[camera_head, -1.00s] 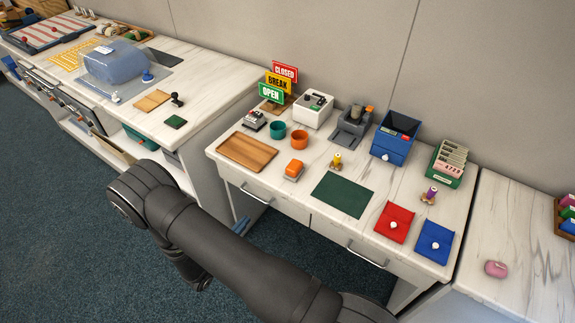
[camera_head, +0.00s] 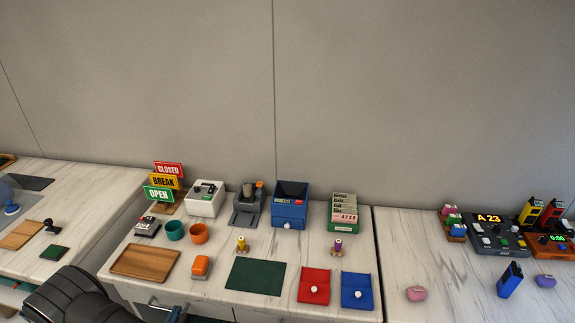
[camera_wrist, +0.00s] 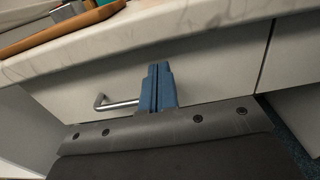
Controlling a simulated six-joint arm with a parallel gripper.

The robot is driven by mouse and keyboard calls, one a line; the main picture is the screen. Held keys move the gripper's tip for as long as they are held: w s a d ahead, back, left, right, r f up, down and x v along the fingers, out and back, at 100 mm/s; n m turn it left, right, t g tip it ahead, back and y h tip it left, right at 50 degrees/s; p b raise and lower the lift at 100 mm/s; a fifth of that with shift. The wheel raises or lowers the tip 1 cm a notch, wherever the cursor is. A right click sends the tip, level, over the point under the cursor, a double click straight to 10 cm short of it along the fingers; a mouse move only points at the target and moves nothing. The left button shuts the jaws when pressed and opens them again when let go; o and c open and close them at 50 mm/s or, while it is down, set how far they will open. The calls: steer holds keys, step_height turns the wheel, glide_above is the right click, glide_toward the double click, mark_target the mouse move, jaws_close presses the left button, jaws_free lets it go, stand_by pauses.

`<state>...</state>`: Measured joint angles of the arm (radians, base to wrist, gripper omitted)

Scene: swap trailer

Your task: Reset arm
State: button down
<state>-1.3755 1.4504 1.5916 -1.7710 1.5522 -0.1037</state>
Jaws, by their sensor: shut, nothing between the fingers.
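My gripper (camera_wrist: 158,90) shows in the wrist view with its blue fingers together and nothing between them. It is in front of a white drawer front, just right of the metal drawer handle (camera_wrist: 112,104) and below the counter edge. I cannot tell whether it touches the drawer. In the head view my dark arm is at the lower left, and a bit of the blue fingers (camera_head: 174,314) shows at the bottom edge, below the middle counter.
Signs (camera_head: 163,182) stand at the back left. Devices, including an A 23 display (camera_head: 489,218), stand on the right counter.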

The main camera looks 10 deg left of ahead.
steer(key=shift+w, duration=2.05)
